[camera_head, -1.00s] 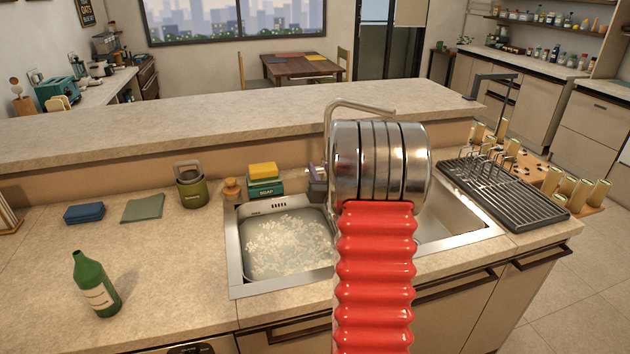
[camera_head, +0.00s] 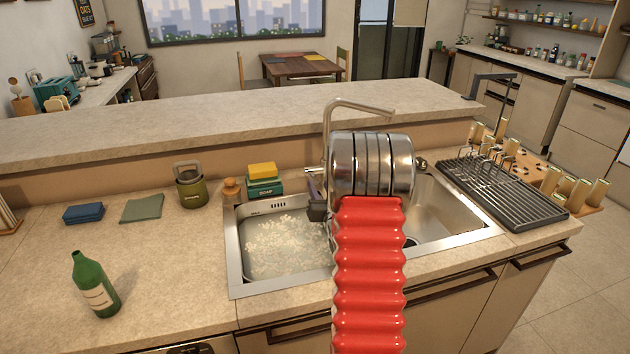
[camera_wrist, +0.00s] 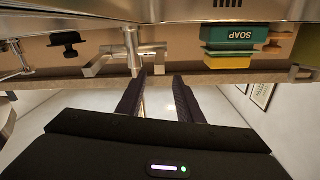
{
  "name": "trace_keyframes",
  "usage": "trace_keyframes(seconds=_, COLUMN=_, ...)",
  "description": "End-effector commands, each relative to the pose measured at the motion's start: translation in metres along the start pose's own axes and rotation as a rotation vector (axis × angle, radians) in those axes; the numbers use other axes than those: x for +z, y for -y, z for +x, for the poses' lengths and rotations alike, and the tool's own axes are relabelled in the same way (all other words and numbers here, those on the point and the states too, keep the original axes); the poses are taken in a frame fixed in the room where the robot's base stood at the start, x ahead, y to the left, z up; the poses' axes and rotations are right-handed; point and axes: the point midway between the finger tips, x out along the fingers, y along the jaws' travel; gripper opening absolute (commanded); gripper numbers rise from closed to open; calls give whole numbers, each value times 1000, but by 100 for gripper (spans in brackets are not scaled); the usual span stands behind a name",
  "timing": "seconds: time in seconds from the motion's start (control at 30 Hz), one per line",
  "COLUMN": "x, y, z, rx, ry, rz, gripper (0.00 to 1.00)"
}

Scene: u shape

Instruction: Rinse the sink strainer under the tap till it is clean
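My gripper (camera_head: 316,203) is low over the sink's middle in the head view, largely hidden behind my arm. In the wrist view its two dark fingers (camera_wrist: 158,85) stand apart with nothing seen between them. The tap (camera_head: 362,106) rises behind my arm; its base shows upside down beyond the fingers in the wrist view (camera_wrist: 131,45). No running water is visible. I cannot identify the sink strainer for sure. A dark round shape (camera_head: 413,240) lies in the right basin, partly hidden by my arm. A small dark fitting (camera_wrist: 68,45) shows beside the tap.
The left basin (camera_head: 236,262) holds cloudy water with pale bits. A yellow sponge (camera_head: 262,170) sits on a green soap box (camera_head: 265,188) behind it. A dish rack (camera_head: 510,195) stands right of the sink. A green bottle (camera_head: 95,285) stands on the left counter, with free room around it.

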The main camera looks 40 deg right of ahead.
Motion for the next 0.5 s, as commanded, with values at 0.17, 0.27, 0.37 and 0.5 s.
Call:
trace_keyframes(seconds=0.17, x=18, y=-3, z=7, rx=-2, ry=-1, rz=-1, gripper=33)
trace_keyframes(seconds=0.27, x=16, y=-2, z=22, rx=-2, ry=-2, rz=-2, gripper=33)
trace_keyframes(seconds=0.37, x=17, y=-2, z=36, rx=-2, ry=0, rz=-1, gripper=33)
trace_keyframes(seconds=0.5, x=17, y=-2, z=54, rx=-1, ry=0, rz=0, gripper=33)
